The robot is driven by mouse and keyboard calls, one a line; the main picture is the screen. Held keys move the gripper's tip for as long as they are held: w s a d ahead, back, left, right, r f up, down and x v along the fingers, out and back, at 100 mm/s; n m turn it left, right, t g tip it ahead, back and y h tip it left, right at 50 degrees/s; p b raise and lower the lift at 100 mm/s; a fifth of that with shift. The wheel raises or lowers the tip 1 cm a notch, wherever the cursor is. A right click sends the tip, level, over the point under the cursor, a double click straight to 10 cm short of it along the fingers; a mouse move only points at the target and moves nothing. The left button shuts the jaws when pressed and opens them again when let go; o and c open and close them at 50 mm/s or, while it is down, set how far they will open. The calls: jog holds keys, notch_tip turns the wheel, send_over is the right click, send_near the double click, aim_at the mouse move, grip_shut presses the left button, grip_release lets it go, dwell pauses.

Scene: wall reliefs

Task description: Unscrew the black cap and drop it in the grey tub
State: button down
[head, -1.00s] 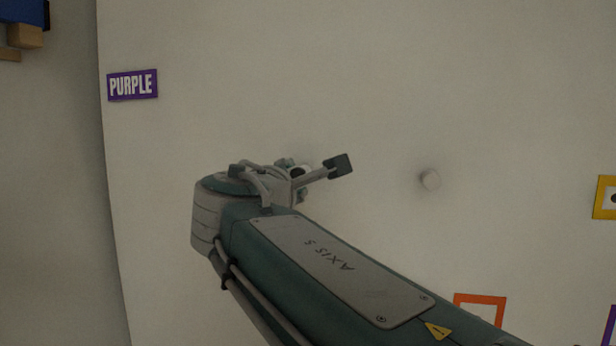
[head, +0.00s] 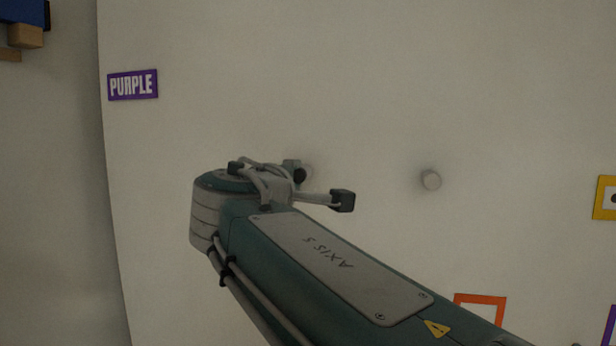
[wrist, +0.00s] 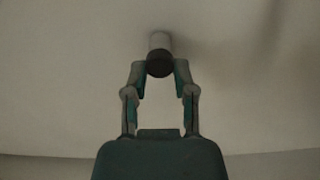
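The black cap (wrist: 160,67) sits on the near end of a pale round stub (wrist: 160,42) that sticks out of the wall in the wrist view. My gripper (wrist: 160,74) has one finger against each side of the cap, and it looks shut on it. In the head view the dark cap (head: 300,176) shows just beyond my wrist, and most of my fingers are hidden. The cap still appears to be on the stub; its thread cannot be seen. The grey tub is not in view.
A second pale stub (head: 431,180) without a dark cap stands on the wall to the right. A purple sign reading PURPLE (head: 132,85) hangs at upper left. An orange frame (head: 480,303) and a yellow frame (head: 604,198) are at right.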

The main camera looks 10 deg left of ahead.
jog(key=shift+f, duration=0.15)
jog(key=n, duration=0.5)
jog(key=shift+f, duration=0.2)
jog(key=n, duration=0.5)
jog(key=shift+f, duration=0.15)
jog(key=n, duration=0.5)
jog(key=shift+d, duration=0.15)
jog(key=n, duration=0.5)
jog(key=shift+s+d+n, duration=0.1)
jog(key=shift+d+n, duration=0.1)
jog(key=shift+n, duration=0.1)
